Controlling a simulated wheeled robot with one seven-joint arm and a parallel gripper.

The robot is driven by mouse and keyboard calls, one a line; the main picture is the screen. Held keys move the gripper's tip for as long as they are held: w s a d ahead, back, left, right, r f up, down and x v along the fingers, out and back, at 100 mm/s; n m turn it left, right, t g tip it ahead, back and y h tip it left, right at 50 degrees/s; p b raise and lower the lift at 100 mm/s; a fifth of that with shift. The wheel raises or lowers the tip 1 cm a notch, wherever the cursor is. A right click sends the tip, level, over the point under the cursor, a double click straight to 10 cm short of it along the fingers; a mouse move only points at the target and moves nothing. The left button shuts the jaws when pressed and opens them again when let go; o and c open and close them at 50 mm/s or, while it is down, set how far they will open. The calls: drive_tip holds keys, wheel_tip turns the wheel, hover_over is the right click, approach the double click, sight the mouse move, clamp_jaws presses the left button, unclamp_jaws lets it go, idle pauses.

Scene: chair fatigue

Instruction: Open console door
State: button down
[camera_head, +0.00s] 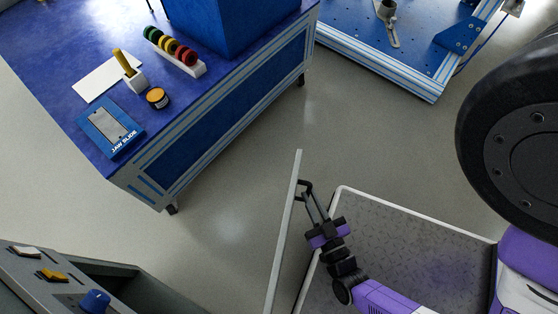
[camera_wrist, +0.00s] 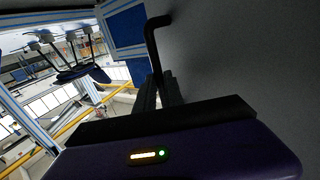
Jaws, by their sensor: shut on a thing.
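The grey console (camera_head: 25,268) stands at the lower left of the head view, with a dark opening (camera_head: 115,282) on its right side. The door (camera_head: 285,232) shows nearly edge-on as a thin upright panel, swung well away from the console; its hinge side is out of frame. A black bar handle (camera_head: 304,184) is on the door's right-hand face. My gripper (camera_head: 309,194) is shut on this handle. In the wrist view the fingers (camera_wrist: 158,88) close around the handle's lower part, and the bent handle (camera_wrist: 153,38) rises above them against the grey door face (camera_wrist: 225,50).
A blue perforated table (camera_head: 400,50) is at the upper right. The floor between the door and the workbench is clear.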

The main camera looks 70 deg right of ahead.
drive_tip(key=s+m+g+h, duration=0.1)
drive_tip(key=s+g, duration=0.1)
drive_tip(key=s, duration=0.4)
drive_tip(key=shift+s+a+m+h, duration=0.15)
drive_tip(key=shift+s+m+h, duration=0.15)
drive_tip(key=shift+m, duration=0.1)
drive_tip(key=c, duration=1.5)
unclamp_jaws()
drive_tip(key=shift+o, duration=0.2)
drive_tip(key=v, duration=0.7)
drive_tip(key=shift+s+a, duration=0.2)
drive_tip(key=shift+a, duration=0.1)
drive_tip(key=shift+a, duration=0.1)
